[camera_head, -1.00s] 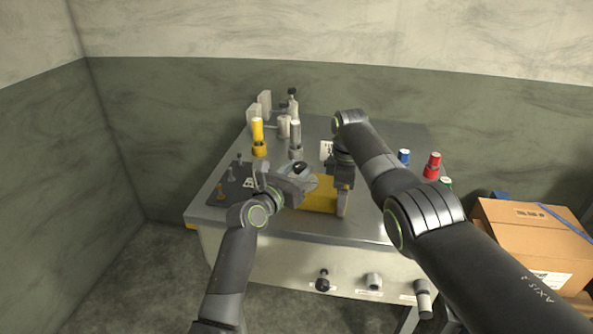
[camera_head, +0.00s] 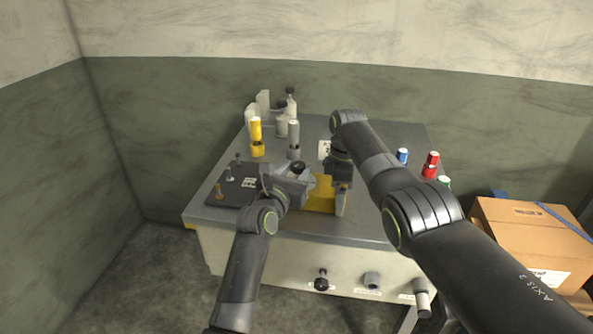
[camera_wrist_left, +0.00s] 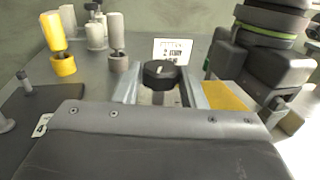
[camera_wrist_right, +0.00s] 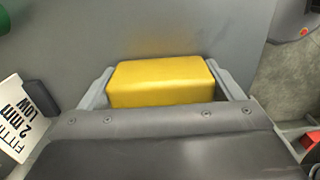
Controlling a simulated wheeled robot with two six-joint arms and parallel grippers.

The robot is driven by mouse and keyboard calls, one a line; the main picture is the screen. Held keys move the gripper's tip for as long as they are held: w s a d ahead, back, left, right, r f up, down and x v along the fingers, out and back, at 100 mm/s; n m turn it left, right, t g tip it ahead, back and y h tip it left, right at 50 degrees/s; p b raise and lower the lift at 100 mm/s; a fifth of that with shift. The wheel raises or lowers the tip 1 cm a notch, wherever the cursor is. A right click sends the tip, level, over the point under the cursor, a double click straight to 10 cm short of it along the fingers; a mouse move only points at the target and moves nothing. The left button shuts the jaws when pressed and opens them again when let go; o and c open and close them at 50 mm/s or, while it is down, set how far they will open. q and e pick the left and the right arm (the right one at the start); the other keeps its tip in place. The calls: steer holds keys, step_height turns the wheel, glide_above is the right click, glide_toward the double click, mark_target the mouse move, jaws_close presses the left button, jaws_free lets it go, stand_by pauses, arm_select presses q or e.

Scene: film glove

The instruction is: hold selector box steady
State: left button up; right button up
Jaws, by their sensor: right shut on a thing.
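The selector box, as I take it, is the yellow block (camera_head: 320,196) on the bench, partly hidden by my grippers in the head view. It also shows in the right wrist view (camera_wrist_right: 158,82) and left wrist view (camera_wrist_left: 228,96). My right gripper (camera_wrist_right: 160,74) is shut on it, one finger at each end. A black round knob (camera_wrist_left: 158,73) with a pale pointer mark stands beside the yellow part; whether they are joined is hidden. My left gripper (camera_wrist_left: 163,84) is open, its fingers on either side of the knob with gaps. It also shows in the head view (camera_head: 300,185).
A yellow post (camera_head: 255,135) and a grey post (camera_head: 293,140) stand behind on the bench (camera_head: 230,222). A dark board with pegs (camera_head: 232,185) lies left. Red (camera_head: 431,160) and blue (camera_head: 402,156) cylinders stand right. A white label card (camera_wrist_left: 172,50) stands behind the knob.

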mark_target(296, 167)
arm_select(q)
steer(key=o, duration=0.3)
steer(key=shift+r, duration=0.15)
step_height(296, 167, up, 10)
steer(key=shift+f, duration=0.1)
stand_by(0.4)
